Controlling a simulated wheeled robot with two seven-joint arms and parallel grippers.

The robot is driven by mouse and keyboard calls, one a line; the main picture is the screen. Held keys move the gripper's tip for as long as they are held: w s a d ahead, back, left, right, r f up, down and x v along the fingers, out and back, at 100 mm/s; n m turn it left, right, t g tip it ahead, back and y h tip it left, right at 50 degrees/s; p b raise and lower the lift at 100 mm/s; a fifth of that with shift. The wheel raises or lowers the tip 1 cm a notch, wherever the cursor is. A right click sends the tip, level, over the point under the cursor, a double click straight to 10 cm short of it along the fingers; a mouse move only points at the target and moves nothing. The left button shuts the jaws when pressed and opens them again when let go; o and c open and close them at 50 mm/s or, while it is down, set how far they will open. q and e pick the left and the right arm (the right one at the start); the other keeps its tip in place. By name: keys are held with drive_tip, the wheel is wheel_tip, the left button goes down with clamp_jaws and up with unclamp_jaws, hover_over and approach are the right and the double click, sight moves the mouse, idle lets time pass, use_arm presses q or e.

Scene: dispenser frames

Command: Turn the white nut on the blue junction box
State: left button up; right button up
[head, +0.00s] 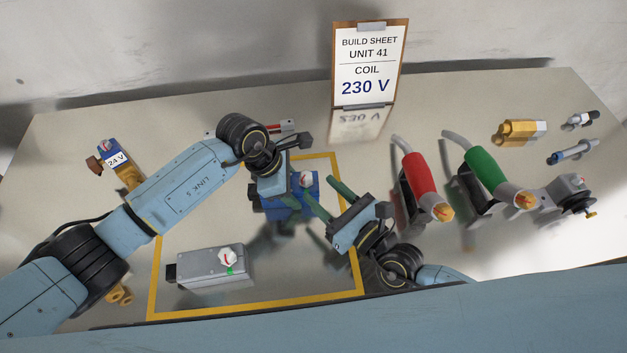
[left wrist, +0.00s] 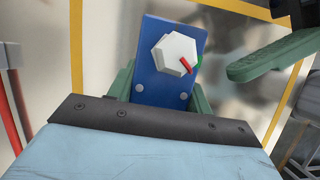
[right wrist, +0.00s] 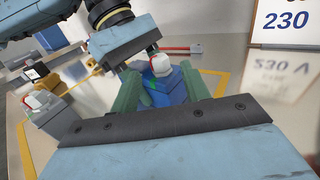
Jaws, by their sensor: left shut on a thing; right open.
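The blue junction box (head: 297,205) stands at the top of the yellow-outlined area. My left gripper (left wrist: 163,88) is shut on it, with a green finger at each side. The white six-sided nut (left wrist: 173,54) sits on the box's face. In the left wrist view its red mark points to the lower right, close to a green mark (left wrist: 197,62) but not quite in line with it. My right gripper (head: 325,192) is open, its fingers pointing at the nut from the lower right. In the right wrist view the nut (right wrist: 160,64) appears between the spread fingers, apart from them.
A grey box (head: 215,268) with its own white nut stands in the yellow outline's front part. Red-handled (head: 421,178) and green-handled (head: 487,170) tools stand at the right. A build sheet (head: 369,65) reading 230 V stands behind. A 24 V blue part (head: 112,152) lies left.

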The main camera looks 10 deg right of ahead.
sight(310, 180)
drive_tip(key=shift+x, duration=1.9)
drive_tip(key=shift+s, duration=0.1)
drive_tip(key=c, duration=1)
drive_tip(key=shift+a+r+n+g+y, duration=0.1)
drive_tip(key=shift+r+n+g+y, duration=0.05)
drive_tip(key=shift+n+g+y, duration=0.55)
drive_tip(key=shift+y, duration=0.3)
drive_tip(key=o, duration=1)
drive_tip(key=shift+d, duration=0.2)
